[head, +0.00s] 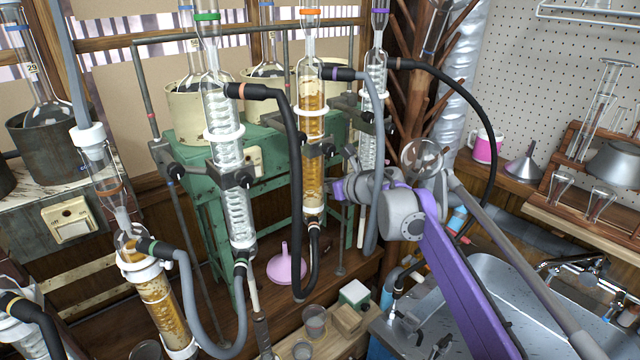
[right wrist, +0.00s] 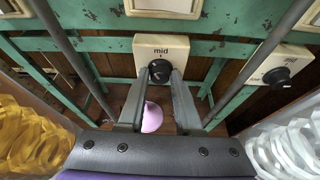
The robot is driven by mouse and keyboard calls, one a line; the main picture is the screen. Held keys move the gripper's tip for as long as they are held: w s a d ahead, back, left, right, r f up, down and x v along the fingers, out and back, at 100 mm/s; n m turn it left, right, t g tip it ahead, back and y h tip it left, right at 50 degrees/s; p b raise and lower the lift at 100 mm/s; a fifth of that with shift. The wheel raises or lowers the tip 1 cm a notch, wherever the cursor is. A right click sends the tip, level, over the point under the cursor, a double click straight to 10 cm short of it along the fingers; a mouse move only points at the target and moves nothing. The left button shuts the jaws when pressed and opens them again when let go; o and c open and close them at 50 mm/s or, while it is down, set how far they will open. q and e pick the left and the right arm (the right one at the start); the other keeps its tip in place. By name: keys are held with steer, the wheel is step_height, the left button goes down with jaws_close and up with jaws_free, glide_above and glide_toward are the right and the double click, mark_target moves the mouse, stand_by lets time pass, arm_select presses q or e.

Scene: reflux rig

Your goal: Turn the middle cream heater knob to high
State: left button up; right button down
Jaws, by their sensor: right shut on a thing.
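The middle cream heater box (right wrist: 147,45) is on the green frame in the right wrist view, with "mid" printed above its black knob (right wrist: 158,68). My right gripper (right wrist: 160,78) is shut on this knob, one finger on each side. The fingers hide part of the knob and the lower part of the box, so I cannot tell which setting it points to. In the head view my right gripper (head: 345,189) reaches in from the right among the condensers, and its fingertips and the knob are hidden. My left gripper is not in view.
Glass condensers stand close around my right arm, one with amber liquid (head: 312,120), with black and grey hoses (head: 300,190) hanging between. Another cream box with a black knob (right wrist: 277,76) is at the right. A pink funnel (head: 287,268) stands on the wooden bench below.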

steer(key=shift+w+d+m+g+y+p, duration=0.1)
steer(key=shift+m+g+y+p, duration=0.3)
steer(key=shift+m, duration=0.5)
steer(key=c, duration=0.6)
jaws_free()
steer(key=shift+d, duration=0.1)
steer(key=v, duration=1)
steer(key=shift+s+d, duration=0.2)
steer(key=shift+s, duration=0.1)
